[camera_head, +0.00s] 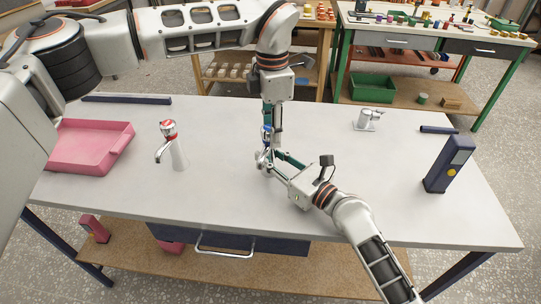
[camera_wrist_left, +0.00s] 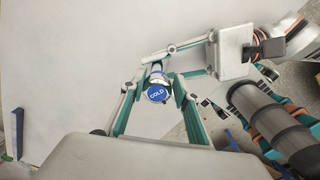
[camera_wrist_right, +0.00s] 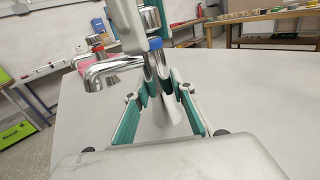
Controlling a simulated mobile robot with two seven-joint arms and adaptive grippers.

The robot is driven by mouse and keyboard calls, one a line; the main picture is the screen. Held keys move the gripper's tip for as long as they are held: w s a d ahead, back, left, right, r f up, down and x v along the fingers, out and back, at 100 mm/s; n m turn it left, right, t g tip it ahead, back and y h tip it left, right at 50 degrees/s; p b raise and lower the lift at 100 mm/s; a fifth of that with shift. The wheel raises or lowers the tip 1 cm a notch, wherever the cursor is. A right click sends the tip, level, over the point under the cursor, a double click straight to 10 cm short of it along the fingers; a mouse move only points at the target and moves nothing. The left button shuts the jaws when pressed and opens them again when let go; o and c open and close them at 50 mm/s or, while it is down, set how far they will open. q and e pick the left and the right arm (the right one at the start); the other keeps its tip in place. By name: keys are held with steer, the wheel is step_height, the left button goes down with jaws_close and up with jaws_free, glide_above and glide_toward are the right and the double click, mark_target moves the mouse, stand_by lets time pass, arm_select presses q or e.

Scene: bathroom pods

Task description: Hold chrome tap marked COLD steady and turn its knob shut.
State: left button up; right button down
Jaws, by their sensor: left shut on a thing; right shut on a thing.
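The chrome tap marked COLD (camera_head: 261,155) stands upright near the middle of the table, largely hidden by my grippers. Its blue knob cap with the word COLD (camera_wrist_left: 157,93) faces the left wrist camera. My left gripper (camera_head: 267,132) comes down from above and is shut on the knob, one finger on each side. My right gripper (camera_head: 266,165) comes in low from the front right and is shut on the tap's body.
The table front is mostly clear.

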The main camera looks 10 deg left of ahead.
arm_select(q)
steer(key=m, duration=0.5)
steer(key=shift+a+f+m, duration=0.1)
steer(key=shift+a+m, duration=0.15)
steer(key=shift+m, duration=0.05)
steer(key=o, duration=0.8)
steer(key=shift+d, duration=0.1)
steer(key=shift+d+r, duration=0.1)
steer(key=shift+r, duration=2.45)
